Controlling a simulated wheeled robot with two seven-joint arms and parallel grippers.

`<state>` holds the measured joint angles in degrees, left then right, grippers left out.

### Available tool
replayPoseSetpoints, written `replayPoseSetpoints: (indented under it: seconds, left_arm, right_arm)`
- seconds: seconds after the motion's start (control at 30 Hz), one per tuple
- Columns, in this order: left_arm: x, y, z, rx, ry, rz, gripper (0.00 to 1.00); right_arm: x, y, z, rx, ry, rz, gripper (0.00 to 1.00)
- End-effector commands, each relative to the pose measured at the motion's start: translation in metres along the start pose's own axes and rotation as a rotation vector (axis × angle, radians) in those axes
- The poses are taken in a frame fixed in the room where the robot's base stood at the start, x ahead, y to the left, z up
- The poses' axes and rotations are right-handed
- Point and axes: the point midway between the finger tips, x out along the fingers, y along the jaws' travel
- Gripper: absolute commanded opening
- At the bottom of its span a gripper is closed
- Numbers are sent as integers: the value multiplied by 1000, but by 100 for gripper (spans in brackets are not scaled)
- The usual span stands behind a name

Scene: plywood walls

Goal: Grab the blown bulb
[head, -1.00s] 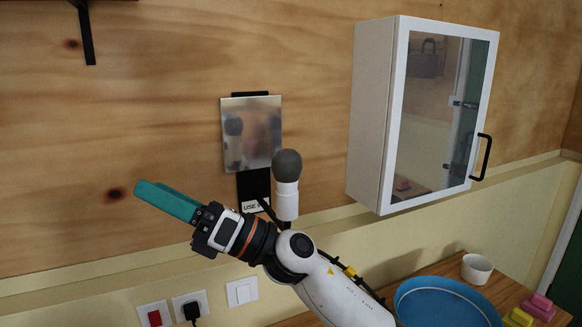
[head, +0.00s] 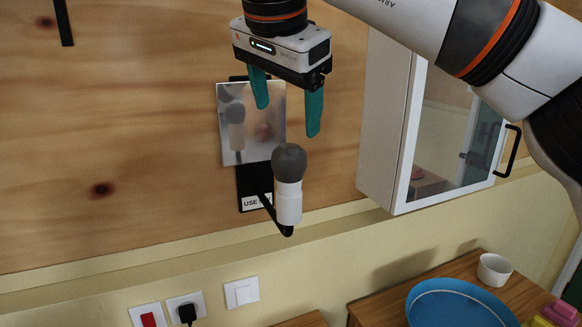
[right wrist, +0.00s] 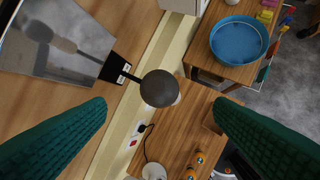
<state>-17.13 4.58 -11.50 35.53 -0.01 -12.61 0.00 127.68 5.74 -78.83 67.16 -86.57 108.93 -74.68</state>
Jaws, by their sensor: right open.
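The blown bulb (head: 289,162) is a dark grey globe seated upright in a white socket (head: 288,203) on a black wall bracket. My right gripper (head: 288,122) points down above the bulb, with its two green fingers apart and nothing between them. The fingertips are a little higher than the bulb's top in the head view. In the right wrist view the bulb (right wrist: 159,88) lies between the two spread fingers (right wrist: 160,112), apart from both. My left gripper is not in view.
A shiny metal plate (head: 240,150) is on the wall behind the bulb. A white glass-door cabinet (head: 385,130) hangs to the right, near my right arm. Below are a wooden counter (head: 385,300) with a blue tray (head: 460,305) and white cup (head: 494,269), and wall switches (head: 241,292).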

Motion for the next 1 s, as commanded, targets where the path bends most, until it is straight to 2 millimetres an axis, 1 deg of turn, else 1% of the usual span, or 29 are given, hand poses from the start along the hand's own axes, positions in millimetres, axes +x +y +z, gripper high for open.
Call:
replayPoseSetpoints:
  seconds: [0.03, 0.2, 0.3, 0.43, 0.53, 0.67, 0.8, 1.0]
  left_arm:
    - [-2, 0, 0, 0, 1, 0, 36]
    - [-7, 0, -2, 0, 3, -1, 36]
    - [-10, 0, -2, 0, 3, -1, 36]
    - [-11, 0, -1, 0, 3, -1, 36]
    - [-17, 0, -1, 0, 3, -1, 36]
    - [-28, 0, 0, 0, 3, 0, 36]
    - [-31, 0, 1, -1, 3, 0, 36]
    - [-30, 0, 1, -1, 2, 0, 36]
  right_arm:
    - [10, 0, 0, -3, 3, -5, 77]
    - [40, 0, -1, -2, 6, -3, 77]
    - [52, 0, -1, -2, 7, -1, 77]
    - [60, 0, -1, 0, 7, -1, 77]
    - [69, 0, -2, -2, 7, -1, 77]
    - [89, -2, -3, -2, 9, -3, 77]
    - [106, -2, -4, -1, 9, -1, 77]
    - [111, -2, -5, -1, 7, 3, 77]
